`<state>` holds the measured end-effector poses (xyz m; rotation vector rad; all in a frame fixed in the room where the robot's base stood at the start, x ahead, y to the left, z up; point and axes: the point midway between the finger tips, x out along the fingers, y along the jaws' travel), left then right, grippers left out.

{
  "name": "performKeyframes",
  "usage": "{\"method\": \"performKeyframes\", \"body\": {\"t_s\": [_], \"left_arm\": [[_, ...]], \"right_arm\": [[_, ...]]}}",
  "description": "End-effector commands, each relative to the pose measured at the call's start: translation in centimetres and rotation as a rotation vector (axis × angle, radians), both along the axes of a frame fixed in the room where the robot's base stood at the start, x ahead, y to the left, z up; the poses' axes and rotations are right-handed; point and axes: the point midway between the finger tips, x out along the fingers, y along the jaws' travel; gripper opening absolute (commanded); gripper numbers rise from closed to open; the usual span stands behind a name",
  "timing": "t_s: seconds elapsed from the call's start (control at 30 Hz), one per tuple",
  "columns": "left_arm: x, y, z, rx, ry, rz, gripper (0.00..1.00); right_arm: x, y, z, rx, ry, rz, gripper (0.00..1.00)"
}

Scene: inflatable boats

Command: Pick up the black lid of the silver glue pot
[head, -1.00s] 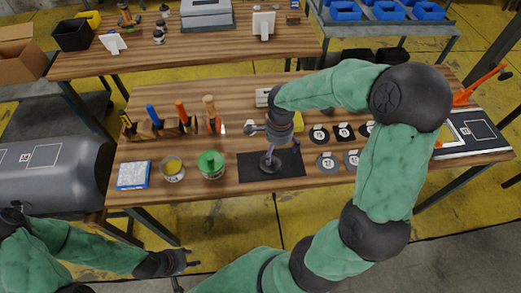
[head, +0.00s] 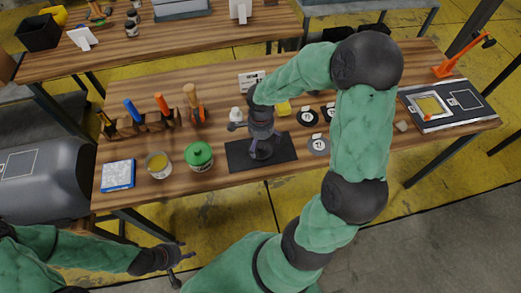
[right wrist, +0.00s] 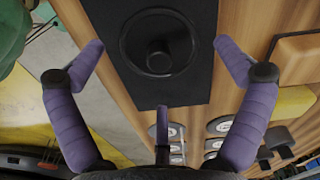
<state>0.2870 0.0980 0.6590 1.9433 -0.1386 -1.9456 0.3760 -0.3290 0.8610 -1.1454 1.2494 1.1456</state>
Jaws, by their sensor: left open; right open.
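The black lid (head: 262,151) is a round disc with a knob, lying on a dark mat (head: 234,155) on the front bench. It also shows in the right wrist view (right wrist: 158,28), flat on the mat. My right gripper (head: 262,140) is above the lid and partly hides it in the head view. Its purple fingers (right wrist: 160,55) are spread either side of the lid, open and empty. An open silver-looking pot (head: 158,175) with yellow contents stands left of the mat. My left gripper (head: 184,258) is open and empty in front of the bench.
A pot with a green lid (head: 199,155) stands between the open pot and the mat. A tool rack (head: 150,127) is behind. Round labelled discs (head: 308,117) lie to the right. A blue-white box (head: 118,175) sits at the left front.

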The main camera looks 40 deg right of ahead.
Motion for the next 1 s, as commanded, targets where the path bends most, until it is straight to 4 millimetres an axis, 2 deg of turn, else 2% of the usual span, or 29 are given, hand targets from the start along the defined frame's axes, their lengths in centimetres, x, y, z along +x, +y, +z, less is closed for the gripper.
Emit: {"method": "performKeyframes", "body": {"t_s": [0.03,0.13,0.4,0.43,0.57,0.6,0.73,1.0], "left_arm": [[0.0,0.0,-0.7,0.0,0.0,0.0,0.47],[0.0,0.0,-1.0,0.0,0.0,0.0,0.47],[0.0,0.0,-1.0,0.0,0.0,0.0,0.47],[0.0,0.0,-1.0,0.0,0.0,0.0,0.47],[0.0,0.0,-1.0,0.0,0.0,0.0,0.47],[0.0,0.0,-1.0,0.0,0.0,0.0,0.47],[0.0,0.0,-1.0,0.0,0.0,0.0,0.47],[0.0,0.0,-1.1,0.0,0.0,0.0,0.47]], "right_arm": [[0.0,0.2,-1.2,0.001,0.003,0.001,1.0],[0.0,0.1,-2.4,0.0,0.002,0.0,1.0],[0.0,0.1,-2.7,0.0,-0.001,0.0,1.0],[0.0,0.1,-2.7,0.0,-0.001,0.0,0.94],[0.0,0.1,-2.7,0.0,-0.001,0.0,0.58],[0.0,0.1,-2.7,0.0,0.0,0.0,0.53],[0.0,0.1,-2.7,0.0,0.0,0.0,0.45],[0.0,0.1,-2.9,0.001,0.002,0.001,0.44]]}}
